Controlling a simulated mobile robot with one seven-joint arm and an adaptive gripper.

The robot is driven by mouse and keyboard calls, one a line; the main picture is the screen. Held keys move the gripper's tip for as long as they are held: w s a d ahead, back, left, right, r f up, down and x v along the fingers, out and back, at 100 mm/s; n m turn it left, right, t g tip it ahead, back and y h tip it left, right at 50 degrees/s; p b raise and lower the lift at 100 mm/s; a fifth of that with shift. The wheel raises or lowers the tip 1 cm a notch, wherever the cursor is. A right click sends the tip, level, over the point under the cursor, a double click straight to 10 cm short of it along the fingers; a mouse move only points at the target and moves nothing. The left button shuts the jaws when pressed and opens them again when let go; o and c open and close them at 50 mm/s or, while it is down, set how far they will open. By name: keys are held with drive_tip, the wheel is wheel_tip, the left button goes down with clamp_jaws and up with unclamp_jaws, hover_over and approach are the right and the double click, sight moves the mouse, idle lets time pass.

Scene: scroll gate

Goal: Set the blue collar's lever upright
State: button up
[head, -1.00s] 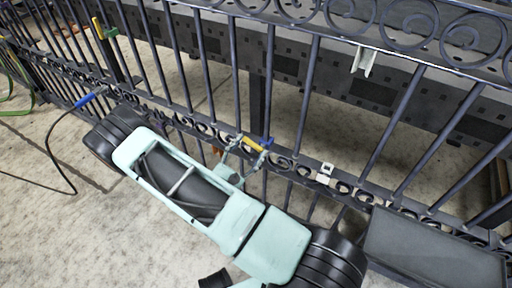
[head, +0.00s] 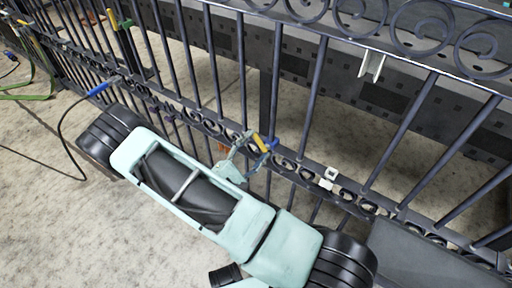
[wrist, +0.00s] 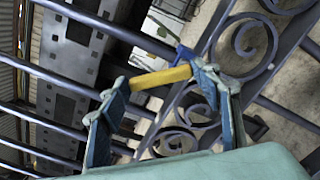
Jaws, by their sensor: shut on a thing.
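The yellow lever (head: 260,142) is on the fence rail beside a blue part (head: 271,146), apparently its collar. In the head view the lever slopes from upper left to lower right. My gripper (head: 250,151) is at the lever on the near side of the fence. In the wrist view the lever (wrist: 160,77) spans between my gripper's two blue-grey fingers (wrist: 160,82), which are shut on it. A bit of the blue part (wrist: 186,54) shows behind the lever's right end. The rest of the collar is hidden.
The dark fence rail with scrolls (head: 302,172) runs across. A white bracket (head: 329,176) sits on it to the right, and a white fitting (head: 372,65) hangs higher. A blue-handled item (head: 97,90) with a dark cable is left.

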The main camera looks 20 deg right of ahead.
drive_tip(key=shift+s+d+r+m+b, duration=0.1)
drive_tip(key=shift+s+d+m+b, duration=0.15)
drive_tip(key=shift+m, duration=1.1)
drive_tip(key=shift+s+d+r+m+b, duration=0.1)
drive_tip(key=shift+s+d+m+b, duration=0.15)
drive_tip(key=shift+m, duration=1.05)
drive_tip(key=shift+s+d+r+m+b, duration=0.15)
drive_tip(key=shift+s+m, duration=0.2)
drive_tip(key=shift+m, duration=1)
drive_tip(key=o, duration=1.7)
drive_tip(key=v, duration=1.2)
drive_tip(key=shift+s+a, duration=0.1)
drive_tip(key=shift+s, duration=0.05)
